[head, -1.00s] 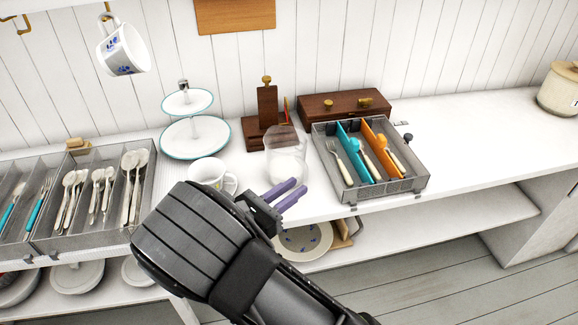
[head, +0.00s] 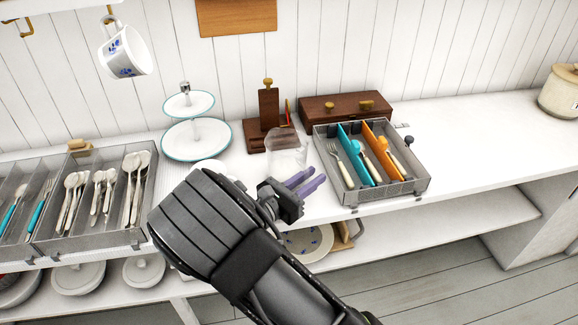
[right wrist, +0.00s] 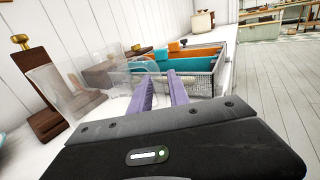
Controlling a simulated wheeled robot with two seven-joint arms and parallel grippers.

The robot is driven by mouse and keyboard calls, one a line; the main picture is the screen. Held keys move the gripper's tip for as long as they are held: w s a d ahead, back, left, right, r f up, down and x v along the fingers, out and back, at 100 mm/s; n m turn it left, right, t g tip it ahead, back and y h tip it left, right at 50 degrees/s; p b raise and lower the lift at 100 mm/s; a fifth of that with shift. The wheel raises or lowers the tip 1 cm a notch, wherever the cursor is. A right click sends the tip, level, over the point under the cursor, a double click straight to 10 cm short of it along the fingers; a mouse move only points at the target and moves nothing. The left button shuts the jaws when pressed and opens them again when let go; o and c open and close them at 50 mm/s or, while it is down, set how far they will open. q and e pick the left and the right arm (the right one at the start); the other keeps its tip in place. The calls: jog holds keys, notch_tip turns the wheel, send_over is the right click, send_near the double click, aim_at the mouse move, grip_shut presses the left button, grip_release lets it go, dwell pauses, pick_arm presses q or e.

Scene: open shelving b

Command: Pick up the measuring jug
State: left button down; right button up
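The measuring jug (head: 287,150) is clear and see-through. It stands upright on the white counter, in front of a dark wooden stand. In the right wrist view the jug (right wrist: 70,84) shows left of the fingers, and its outline is faint. In the right wrist view the fingers (right wrist: 161,92) point past the jug toward the cutlery tray. My left gripper is not in view.
A mesh cutlery tray (head: 378,195) with coloured dividers stands close to the right of the jug. A two-tier cake stand (head: 222,140) is left of it. The wooden stand (head: 268,108) and a wooden box (head: 345,107) are behind.

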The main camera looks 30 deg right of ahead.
jog(key=shift+w+d, duration=0.1)
jog(key=shift+d, duration=0.55)
jog(key=shift+c, duration=0.3)
grip_shut()
dwell(1.0)
